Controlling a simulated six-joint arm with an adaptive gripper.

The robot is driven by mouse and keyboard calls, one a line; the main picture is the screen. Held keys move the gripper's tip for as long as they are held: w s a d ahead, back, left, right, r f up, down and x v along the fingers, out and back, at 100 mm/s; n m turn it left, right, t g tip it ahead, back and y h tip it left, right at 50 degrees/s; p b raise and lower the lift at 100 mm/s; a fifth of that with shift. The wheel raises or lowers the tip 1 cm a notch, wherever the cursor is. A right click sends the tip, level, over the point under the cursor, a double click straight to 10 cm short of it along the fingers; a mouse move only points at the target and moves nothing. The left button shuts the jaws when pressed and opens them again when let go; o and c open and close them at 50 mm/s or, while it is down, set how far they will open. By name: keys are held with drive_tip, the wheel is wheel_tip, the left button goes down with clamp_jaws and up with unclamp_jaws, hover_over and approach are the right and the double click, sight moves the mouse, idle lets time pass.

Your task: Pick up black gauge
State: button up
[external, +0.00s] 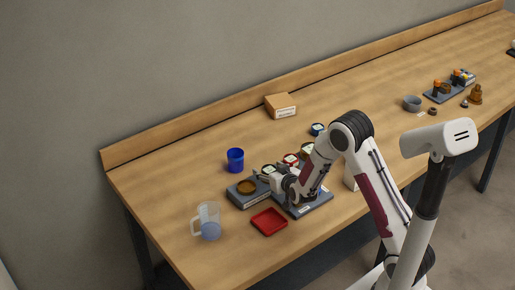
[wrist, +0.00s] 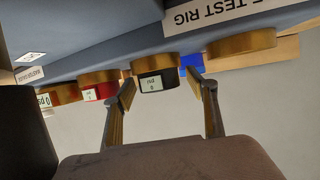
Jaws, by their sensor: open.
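The black gauge (wrist: 157,79) has a brass-coloured body and a white label reading "0 psi". In the wrist view it sits against the grey test rig (wrist: 150,38). My gripper (wrist: 160,84) is open, with one finger on each side of the gauge. I cannot tell whether either finger touches it. In the external view my gripper (external: 268,177) is low over the rig (external: 308,204), and the black gauge is hard to make out there.
A red gauge (wrist: 98,88) sits beside the black one, with more gauges beyond it. A brass fitting (wrist: 242,44) is on the other side. A blue cup (external: 235,160), red tray (external: 269,221) and clear jug (external: 208,221) stand nearby. The table's back left is clear.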

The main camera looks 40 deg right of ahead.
sight(269, 169)
drive_tip(key=c, duration=1.3)
drive_tip(key=shift+r, duration=0.15)
drive_tip(key=shift+r, duration=4.9)
